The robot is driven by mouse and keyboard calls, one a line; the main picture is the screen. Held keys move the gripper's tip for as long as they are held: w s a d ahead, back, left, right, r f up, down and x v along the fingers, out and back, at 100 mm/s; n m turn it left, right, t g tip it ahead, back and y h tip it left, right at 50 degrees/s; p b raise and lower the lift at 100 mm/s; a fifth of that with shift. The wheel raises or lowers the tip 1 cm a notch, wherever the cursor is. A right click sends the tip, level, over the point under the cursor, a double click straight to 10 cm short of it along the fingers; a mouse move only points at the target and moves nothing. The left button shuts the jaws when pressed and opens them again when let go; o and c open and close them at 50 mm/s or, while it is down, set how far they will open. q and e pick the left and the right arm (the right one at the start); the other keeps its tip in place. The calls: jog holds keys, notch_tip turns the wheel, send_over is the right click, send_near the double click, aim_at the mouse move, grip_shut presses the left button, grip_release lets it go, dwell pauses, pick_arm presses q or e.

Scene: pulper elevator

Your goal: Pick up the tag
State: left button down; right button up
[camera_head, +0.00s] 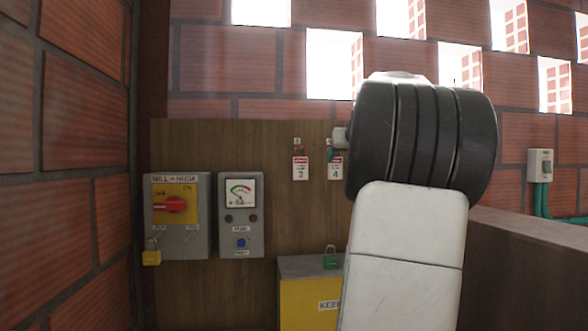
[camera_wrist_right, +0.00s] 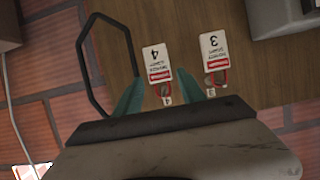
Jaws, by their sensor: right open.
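Two white-and-red tags hang side by side on the brown wooden board (camera_head: 240,140). They are tag 3 (camera_head: 300,168) and tag 4 (camera_head: 336,168), each on a small red hook or loop. In the right wrist view they appear upside down, tag 4 (camera_wrist_right: 157,62) and tag 3 (camera_wrist_right: 213,48). My right gripper (camera_wrist_right: 160,78) is open, with teal fingers on either side of tag 4's lower end in that view. No contact is visible. In the head view, my right wrist hides most of the gripper. My left gripper is not in view.
A switch box with a red handle (camera_head: 171,205) and yellow padlock (camera_head: 151,258) is left of a meter box (camera_head: 241,215). A yellow-fronted box (camera_head: 309,300) with a green padlock (camera_head: 331,257) stands below. A dark hexagonal loop (camera_wrist_right: 82,58) lies beside my fingers.

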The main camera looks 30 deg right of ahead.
aim_at(336, 164)
jog(key=x, duration=0.7)
jog(key=shift+w+d+f, duration=0.15)
jog(key=shift+w+d, duration=0.1)
jog(key=c, duration=1)
